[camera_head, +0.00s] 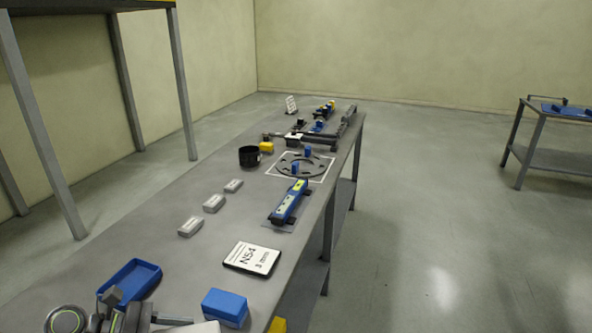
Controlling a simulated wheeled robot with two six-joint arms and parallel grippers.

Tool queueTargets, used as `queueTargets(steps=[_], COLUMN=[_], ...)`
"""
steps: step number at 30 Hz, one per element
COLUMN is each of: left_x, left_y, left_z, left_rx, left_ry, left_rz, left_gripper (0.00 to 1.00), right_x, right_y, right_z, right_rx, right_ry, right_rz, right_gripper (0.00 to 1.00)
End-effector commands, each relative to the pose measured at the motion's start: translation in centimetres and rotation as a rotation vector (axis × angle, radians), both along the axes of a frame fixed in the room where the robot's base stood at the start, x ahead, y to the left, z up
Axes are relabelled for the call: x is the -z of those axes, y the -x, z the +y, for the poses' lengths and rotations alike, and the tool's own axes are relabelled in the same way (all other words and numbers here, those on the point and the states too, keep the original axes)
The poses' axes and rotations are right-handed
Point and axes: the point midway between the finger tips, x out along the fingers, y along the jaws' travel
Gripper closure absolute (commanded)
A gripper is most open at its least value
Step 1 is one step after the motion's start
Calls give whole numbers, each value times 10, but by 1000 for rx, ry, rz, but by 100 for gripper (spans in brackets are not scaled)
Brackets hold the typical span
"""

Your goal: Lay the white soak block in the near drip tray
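A blue open tray (132,279) sits on the near left part of the bench; it looks empty inside and is likely the near drip tray. A white piece (203,327) is cut off by the bottom edge; I cannot tell whether it is the soak block. Several small whitish blocks stand in a row up the left side: a near one (190,227), a middle one (213,203) and a far one (233,186). My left gripper (135,316) is at the bottom left, just below the tray, partly cut off; its opening is unclear. My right gripper is out of view.
On the grey bench (165,253) are a blue box (225,307), an N54 sign (252,258), a blue tool (289,202), a dark ring plate (302,166) and a black cup (249,157). A yellow item (277,325) shows at the near right edge.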

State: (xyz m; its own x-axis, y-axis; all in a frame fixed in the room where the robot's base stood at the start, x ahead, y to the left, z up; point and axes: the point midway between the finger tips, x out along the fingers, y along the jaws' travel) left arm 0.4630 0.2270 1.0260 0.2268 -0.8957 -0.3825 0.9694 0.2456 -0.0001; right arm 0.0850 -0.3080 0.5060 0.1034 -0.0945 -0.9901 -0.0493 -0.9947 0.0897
Motion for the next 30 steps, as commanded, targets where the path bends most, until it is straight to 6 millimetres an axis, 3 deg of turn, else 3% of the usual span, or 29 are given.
queueTargets(steps=[12,21,30], left_x=[-30,-51,-50], left_y=[25,40,44], left_z=[-17,-26,-27], left_rx=[-275,-362,-375], left_ry=[1,0,2], left_rz=[-6,-3,4], left_gripper=[76,76,76], right_x=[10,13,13], right_y=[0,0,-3], right_z=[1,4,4], right_rx=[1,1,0], right_ry=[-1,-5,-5], right_rz=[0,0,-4], right_gripper=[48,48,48])
